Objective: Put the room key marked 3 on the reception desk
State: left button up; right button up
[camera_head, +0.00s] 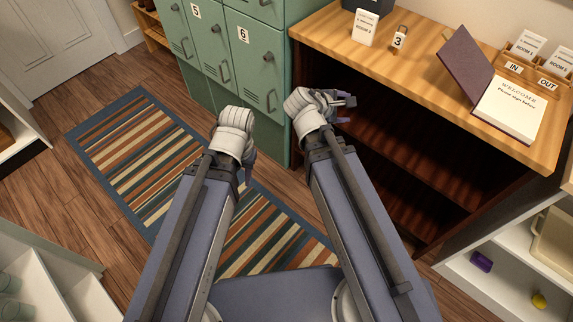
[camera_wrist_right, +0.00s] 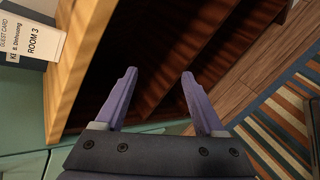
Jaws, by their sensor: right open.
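The room key's white tag marked 3 (camera_head: 399,40) is on the wooden reception desk (camera_head: 340,37), near its back left, with a dark metal part above the tag. My right gripper (camera_head: 346,103) is in front of the desk's left front edge, below the top and apart from the key. In the right wrist view its two purple fingers (camera_wrist_right: 158,73) are spread, with nothing between them. My left gripper (camera_head: 250,165) hangs over the rug, left of the right one. Its fingers are mostly hidden behind its own wrist, so its jaws cannot be made out.
A ROOM 3 guest card (camera_head: 365,28) stands left of the key; it also shows in the right wrist view (camera_wrist_right: 30,38). An open welcome book (camera_head: 507,108) and an IN/OUT card holder (camera_head: 530,72) take up the desk's right. Green lockers (camera_head: 252,70) adjoin its left side.

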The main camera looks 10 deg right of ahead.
jog(key=s+a+f+m+g+y, duration=0.3)
jog(key=s+a, duration=0.3)
jog(key=a, duration=0.3)
jog(key=s+a+f+m+g+y, duration=0.3)
jog(key=s+a+f+m+y, duration=0.1)
jog(key=a, duration=0.6)
jog(key=s+f+m, duration=0.1)
jog(key=s+m, duration=0.1)
jog(key=s, duration=0.1)
jog(key=shift+s+f+m+y, duration=0.3)
jog(key=shift+f+y, duration=0.1)
